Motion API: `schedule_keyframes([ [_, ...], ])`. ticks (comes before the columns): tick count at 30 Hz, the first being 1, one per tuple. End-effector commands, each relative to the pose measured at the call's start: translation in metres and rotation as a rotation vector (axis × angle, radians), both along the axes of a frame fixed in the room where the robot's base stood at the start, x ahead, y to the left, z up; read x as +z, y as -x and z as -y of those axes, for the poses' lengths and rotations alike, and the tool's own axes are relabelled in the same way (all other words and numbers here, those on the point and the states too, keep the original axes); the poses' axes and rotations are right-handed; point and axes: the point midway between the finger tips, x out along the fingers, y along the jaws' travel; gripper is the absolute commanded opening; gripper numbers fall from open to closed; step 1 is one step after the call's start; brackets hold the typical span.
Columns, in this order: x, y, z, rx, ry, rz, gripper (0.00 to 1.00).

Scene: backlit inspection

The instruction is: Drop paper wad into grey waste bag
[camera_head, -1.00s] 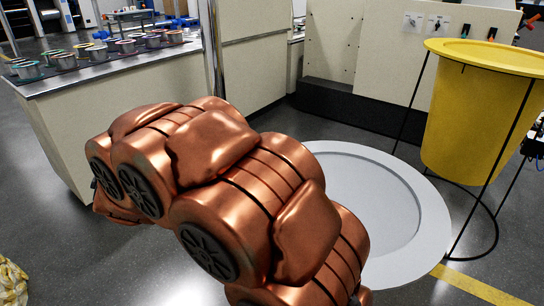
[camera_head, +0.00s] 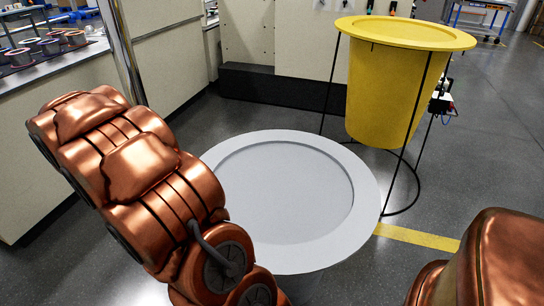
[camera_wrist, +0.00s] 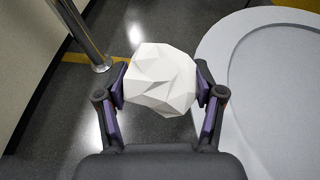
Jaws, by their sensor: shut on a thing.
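The paper wad (camera_wrist: 160,70), white and faceted, is held between the two fingers of my gripper (camera_wrist: 160,88) in the wrist view. In the head view I cannot make out my gripper or the wad.
A yellow bag (camera_head: 385,95) hangs in a black wire stand right behind the grey one. A yellow floor line (camera_head: 415,237) and open floor lie at the right.

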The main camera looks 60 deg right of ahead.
Motion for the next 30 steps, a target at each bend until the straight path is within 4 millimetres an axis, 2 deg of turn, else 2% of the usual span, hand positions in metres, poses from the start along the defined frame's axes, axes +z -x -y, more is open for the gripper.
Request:
schedule_keyframes([
  [1,0.002,0.015,0.022,-0.074,0.000,-0.002,0.54],
  [6,-0.004,0.073,0.080,-0.316,0.002,-0.002,0.54],
  [12,-0.018,0.154,0.132,-0.615,0.002,-0.002,0.54],
  [15,-0.027,0.198,0.148,-0.770,0.004,-0.005,0.54],
  [21,-0.049,0.281,0.161,-1.060,0.003,-0.007,0.54],
  [24,-0.057,0.310,0.160,-1.171,0.003,-0.003,0.54],
  [27,-0.066,0.331,0.157,-1.254,0.001,-0.001,0.54],
  [30,-0.071,0.344,0.154,-1.305,0.004,-0.003,0.54],
])
